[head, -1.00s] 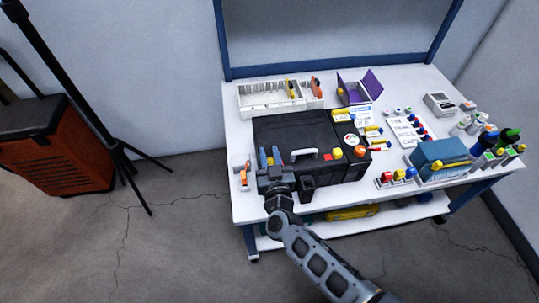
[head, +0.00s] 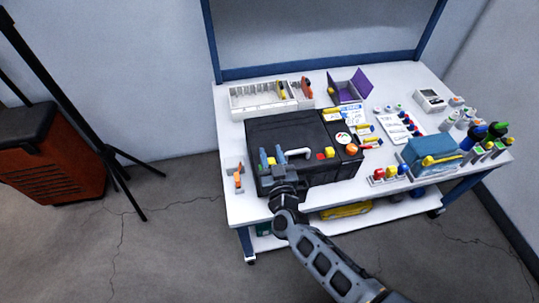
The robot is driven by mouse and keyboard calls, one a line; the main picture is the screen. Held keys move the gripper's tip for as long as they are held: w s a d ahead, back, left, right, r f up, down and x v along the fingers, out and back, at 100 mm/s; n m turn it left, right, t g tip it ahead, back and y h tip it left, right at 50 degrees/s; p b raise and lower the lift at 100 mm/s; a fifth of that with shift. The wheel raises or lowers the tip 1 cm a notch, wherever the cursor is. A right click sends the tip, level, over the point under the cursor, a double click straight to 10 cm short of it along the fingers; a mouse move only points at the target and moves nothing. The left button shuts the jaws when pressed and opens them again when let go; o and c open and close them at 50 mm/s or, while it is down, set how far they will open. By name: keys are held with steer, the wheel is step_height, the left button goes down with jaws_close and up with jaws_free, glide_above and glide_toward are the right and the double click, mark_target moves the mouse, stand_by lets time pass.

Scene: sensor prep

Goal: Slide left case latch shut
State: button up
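The black case (head: 280,128) lies closed on the white workbench, with a white handle (head: 297,153) toward its front. My gripper (head: 267,158) is at the case's front left, its two blue fingertips over the front edge of the lid. The fingers look slightly apart, but the view is too small to show whether anything is between them. The left latch cannot be made out; my gripper and wrist cover that part of the case front. Whether the fingers touch the case cannot be told.
A yellow block (head: 330,152) and an orange knob (head: 352,150) sit on the case's right side. An orange-and-white item (head: 238,178) stands left of the case. A white divided tray (head: 262,98) and an open purple box (head: 348,88) are behind. A blue box (head: 430,155) stands at right.

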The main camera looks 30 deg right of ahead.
steer(key=shift+o, duration=0.6)
steer(key=shift+d, duration=0.15)
